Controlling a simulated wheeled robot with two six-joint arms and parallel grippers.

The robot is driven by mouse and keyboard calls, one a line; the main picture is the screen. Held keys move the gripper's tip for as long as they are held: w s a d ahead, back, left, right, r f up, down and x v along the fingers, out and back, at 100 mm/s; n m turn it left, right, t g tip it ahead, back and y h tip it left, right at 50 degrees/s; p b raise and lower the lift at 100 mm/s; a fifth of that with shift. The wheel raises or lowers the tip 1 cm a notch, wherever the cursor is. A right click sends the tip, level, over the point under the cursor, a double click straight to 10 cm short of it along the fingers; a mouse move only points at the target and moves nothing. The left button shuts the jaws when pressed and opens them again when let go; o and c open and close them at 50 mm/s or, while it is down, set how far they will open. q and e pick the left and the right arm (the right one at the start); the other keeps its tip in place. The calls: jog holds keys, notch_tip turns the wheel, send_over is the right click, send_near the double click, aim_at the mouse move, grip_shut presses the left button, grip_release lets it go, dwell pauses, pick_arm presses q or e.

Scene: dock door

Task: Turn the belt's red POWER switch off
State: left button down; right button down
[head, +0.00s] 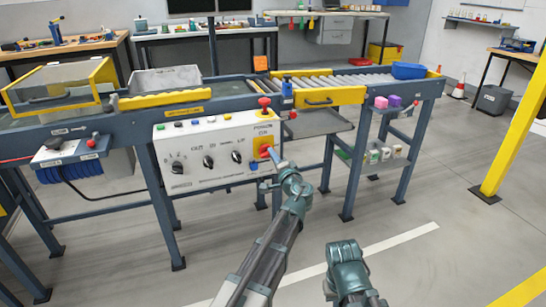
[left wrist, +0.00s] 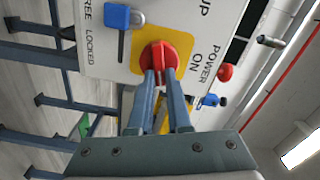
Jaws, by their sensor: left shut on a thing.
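The red POWER switch (head: 264,149) is a round knob on a yellow plate at the right end of the white control panel (head: 205,160). In the left wrist view the red switch (left wrist: 165,57) is close up, with POWER ON lettered beside it. A blue piece marked FREE and LOCKED (left wrist: 122,18) sits beside the switch.
The conveyor (head: 320,85) runs behind and above the panel. A red button (head: 265,103) stands on the panel's top edge, near the switch. A yellow post (head: 515,125) rises at the right. The floor in front is clear.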

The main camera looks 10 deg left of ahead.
pick_arm(q)
jog(key=shift+f+m, duration=0.25)
jog(key=shift+m, duration=1.35)
pick_arm(e)
jog(key=shift+f, duration=0.2)
pick_arm(q)
jog(key=c, duration=0.9)
grip_release()
jog(key=shift+o, duration=0.2)
